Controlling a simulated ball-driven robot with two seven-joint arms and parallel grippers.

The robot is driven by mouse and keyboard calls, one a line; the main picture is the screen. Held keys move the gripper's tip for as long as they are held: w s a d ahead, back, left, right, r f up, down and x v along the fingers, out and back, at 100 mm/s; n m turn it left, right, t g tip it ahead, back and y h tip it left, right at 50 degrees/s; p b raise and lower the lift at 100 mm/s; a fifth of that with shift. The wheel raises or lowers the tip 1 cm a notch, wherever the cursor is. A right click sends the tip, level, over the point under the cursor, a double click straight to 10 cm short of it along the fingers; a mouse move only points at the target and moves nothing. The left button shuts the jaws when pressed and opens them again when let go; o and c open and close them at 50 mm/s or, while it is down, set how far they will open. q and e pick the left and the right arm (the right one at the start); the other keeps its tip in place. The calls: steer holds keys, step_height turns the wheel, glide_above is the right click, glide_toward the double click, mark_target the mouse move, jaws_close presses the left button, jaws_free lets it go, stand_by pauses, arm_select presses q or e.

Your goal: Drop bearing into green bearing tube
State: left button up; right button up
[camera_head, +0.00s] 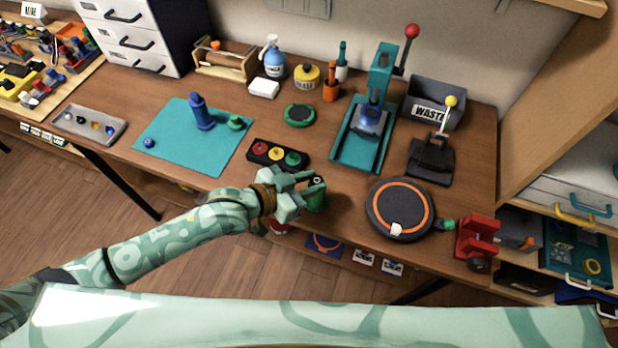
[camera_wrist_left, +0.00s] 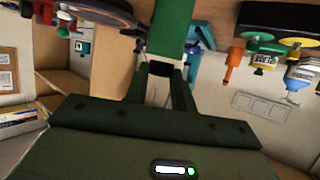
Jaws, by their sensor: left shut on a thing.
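The green bearing tube (camera_head: 316,200) stands upright near the front edge of the workbench, just below the fingertips of my left gripper (camera_head: 314,184). A small dark ring with a pale centre, which looks like the bearing (camera_head: 317,180), is between the fingertips at the tube's top. The gripper is shut on it. In the left wrist view, the green tube (camera_wrist_left: 176,25) runs up beyond the fingertips (camera_wrist_left: 167,68). The fingers hide most of the bearing there, and I cannot tell whether it touches the tube. My right gripper is not in view.
A black tray with red, yellow and green dishes (camera_head: 278,155) is just behind my left gripper. A round black plate with an orange ring (camera_head: 400,208) and a red vise (camera_head: 478,240) are to the right. A teal press (camera_head: 362,135) stands behind.

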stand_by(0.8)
arm_select(q)
steer(key=shift+f+p, duration=0.1)
steer(key=shift+p, duration=0.3)
stand_by(0.4)
steer(key=o, duration=1.5)
step_height(320, 180, up, 7)
steer(key=p, duration=0.7)
